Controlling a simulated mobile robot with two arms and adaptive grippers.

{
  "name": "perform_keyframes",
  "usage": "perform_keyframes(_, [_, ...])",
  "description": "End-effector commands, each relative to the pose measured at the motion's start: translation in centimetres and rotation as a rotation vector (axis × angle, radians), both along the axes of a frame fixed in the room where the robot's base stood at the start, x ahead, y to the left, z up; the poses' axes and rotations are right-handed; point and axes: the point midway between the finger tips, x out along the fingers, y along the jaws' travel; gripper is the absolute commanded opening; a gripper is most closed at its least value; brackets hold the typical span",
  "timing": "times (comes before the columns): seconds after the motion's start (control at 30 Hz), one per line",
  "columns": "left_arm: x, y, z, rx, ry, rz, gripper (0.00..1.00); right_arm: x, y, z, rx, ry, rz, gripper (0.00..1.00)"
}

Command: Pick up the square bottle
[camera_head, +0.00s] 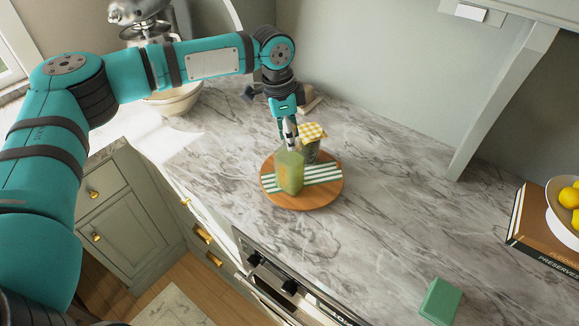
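The square bottle (289,174), pale green with flat sides, stands upright on a green-and-white striped cloth (322,173) over a round wooden board (305,200). My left gripper (291,146) points down at the bottle's top. Its fingertips overlap the top in the picture; whether they touch it, and how far apart they are, I cannot tell. A dark jar (310,150) with a yellow checked cloth lid stands close behind the bottle, to its right. My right gripper is not in view.
A green block (440,301) lies near the counter's front edge. At right, a fruit bowl (561,211) sits on books (540,238). A stand mixer (145,20) and bowl (176,101) are behind my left arm. The marble counter (400,200) is clear between the board and books.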

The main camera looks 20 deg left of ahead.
Motion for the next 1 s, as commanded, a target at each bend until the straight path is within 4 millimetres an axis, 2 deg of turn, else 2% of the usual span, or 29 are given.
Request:
perform_keyframes(0.03, [0.0,0.0,0.0,0.0,0.0,0.0,0.22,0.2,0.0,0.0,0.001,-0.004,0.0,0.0])
perform_keyframes(0.2, [0.0,0.0,0.0,0.0,0.0,0.0,0.0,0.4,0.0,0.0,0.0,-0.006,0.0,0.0])
perform_keyframes(0.73, [0.1,-0.1,0.3,-0.003,-0.003,0.0,0.0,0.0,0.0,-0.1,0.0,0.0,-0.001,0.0])
perform_keyframes(1.0, [0.1,0.0,1.7,-0.003,-0.003,0.0,0.0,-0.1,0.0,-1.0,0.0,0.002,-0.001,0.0])
